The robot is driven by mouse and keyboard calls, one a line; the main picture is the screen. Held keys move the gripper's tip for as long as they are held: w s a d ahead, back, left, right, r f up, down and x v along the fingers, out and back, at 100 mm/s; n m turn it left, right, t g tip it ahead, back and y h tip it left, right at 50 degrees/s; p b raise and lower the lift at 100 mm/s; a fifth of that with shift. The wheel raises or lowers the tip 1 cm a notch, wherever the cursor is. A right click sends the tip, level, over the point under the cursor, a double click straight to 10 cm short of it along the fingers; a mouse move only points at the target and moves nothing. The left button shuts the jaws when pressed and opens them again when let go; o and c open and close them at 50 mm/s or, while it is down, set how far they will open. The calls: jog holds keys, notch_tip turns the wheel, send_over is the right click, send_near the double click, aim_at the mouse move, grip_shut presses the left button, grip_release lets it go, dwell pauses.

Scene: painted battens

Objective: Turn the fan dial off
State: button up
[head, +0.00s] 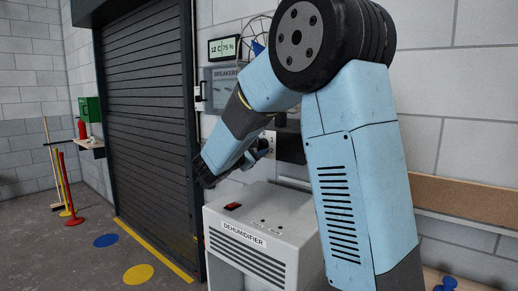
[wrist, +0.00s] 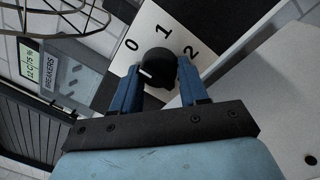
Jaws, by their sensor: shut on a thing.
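The fan dial (wrist: 158,62) is a round black knob with a white mark, on a white plate (wrist: 147,27) printed 0, 1 and 2. In the wrist view its mark sits on the knob's lower left side; I cannot tell which number it points to. My gripper (wrist: 158,80) has its two blue fingers on either side of the knob and is shut on it. In the head view my gripper (head: 264,147) reaches the plate (head: 271,138) on the wall, and the knob is mostly hidden behind the fingers.
A grey dehumidifier (head: 240,222) with a red switch (head: 233,206) stands below the dial. A breakers box (head: 225,85) and a climate display (head: 223,47) are on the wall to the left. The wire fan cage (wrist: 60,18) is close by. A dark roller shutter (head: 150,120) is further left.

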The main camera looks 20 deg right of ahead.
jog(key=shift+a+f, duration=0.1)
jog(key=o, duration=0.8)
jog(key=shift+w, duration=0.1)
jog(key=shift+o, duration=1.3)
jog(key=v, duration=1.3)
jog(key=shift+s+a, duration=0.25)
jog(key=shift+a, duration=0.05)
